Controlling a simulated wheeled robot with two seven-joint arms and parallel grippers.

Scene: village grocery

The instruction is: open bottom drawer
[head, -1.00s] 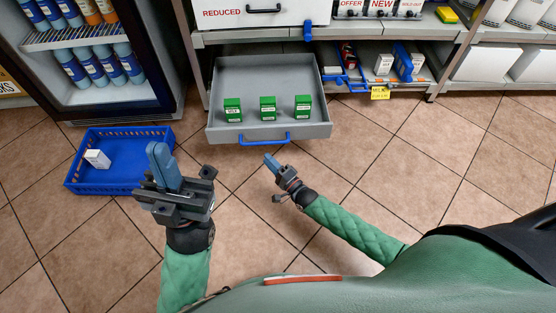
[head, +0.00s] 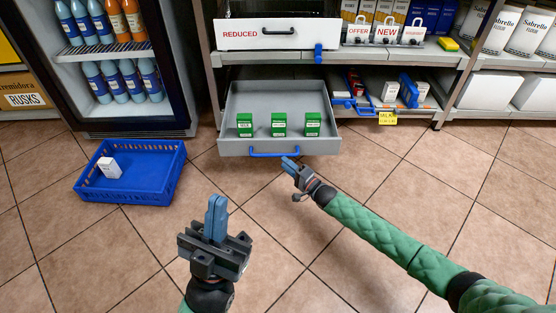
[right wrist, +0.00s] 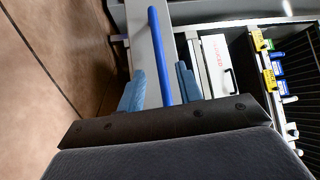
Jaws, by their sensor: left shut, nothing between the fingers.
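The grey bottom drawer (head: 240,110) stands pulled out under the shelf in the head view, with three green boxes (head: 279,124) inside. Its blue bar handle (head: 268,154) runs along the front; it also shows in the right wrist view (right wrist: 160,55). My right gripper (head: 290,162) is at the handle's right end in the head view. In the right wrist view its blue fingers (right wrist: 158,92) are apart, with the handle appearing between them; contact cannot be told. My left gripper (head: 215,216) is shut and empty above the floor, in front of and left of the drawer.
A blue crate (head: 165,190) with a white box (head: 109,167) stands on the floor left of the drawer. A glass-fronted fridge (head: 185,80) is behind it. Above the drawer is a white drawer marked REDUCED (head: 240,33). Tiled floor (head: 400,180) is clear to the right.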

